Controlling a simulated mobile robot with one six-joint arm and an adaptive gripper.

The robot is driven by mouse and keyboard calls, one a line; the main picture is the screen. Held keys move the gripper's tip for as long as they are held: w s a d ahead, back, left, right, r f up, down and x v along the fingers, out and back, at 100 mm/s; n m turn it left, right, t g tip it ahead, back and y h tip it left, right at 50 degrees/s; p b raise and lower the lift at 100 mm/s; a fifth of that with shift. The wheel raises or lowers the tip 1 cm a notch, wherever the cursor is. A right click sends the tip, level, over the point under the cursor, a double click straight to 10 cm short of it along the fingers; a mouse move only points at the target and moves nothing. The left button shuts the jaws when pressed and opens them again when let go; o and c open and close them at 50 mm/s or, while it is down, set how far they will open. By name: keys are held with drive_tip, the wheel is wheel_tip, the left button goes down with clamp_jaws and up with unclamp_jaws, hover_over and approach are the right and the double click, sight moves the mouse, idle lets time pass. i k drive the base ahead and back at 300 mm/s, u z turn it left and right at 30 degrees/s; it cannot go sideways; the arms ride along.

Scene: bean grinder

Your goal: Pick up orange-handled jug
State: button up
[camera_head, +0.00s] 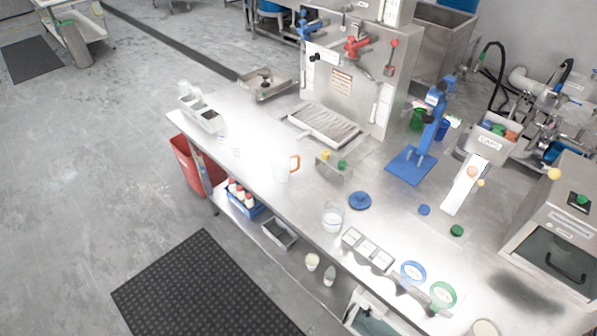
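A pale, see-through jug with an orange handle (294,162) stands upright on the steel bench (262,142), near its front edge. Its body (282,172) is washed out by glare, and the handle faces right. My gripper is not in view. Nothing is seen touching the jug.
Right of the jug is a small metal holder (333,172) with yellow and green knobs. A clear beaker (332,217), a blue lid (360,200) and a blue stand (411,165) are further right. A steel machine with a drip grate (324,125) is behind. A dark mat (205,287) lies in front.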

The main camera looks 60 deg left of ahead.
sight(281, 173)
drive_tip(key=z, duration=0.15)
drive_tip(key=k, duration=1.1)
drive_tip(key=u, duration=1.9)
drive_tip(key=i, duration=0.8)
drive_tip(key=z, duration=0.15)
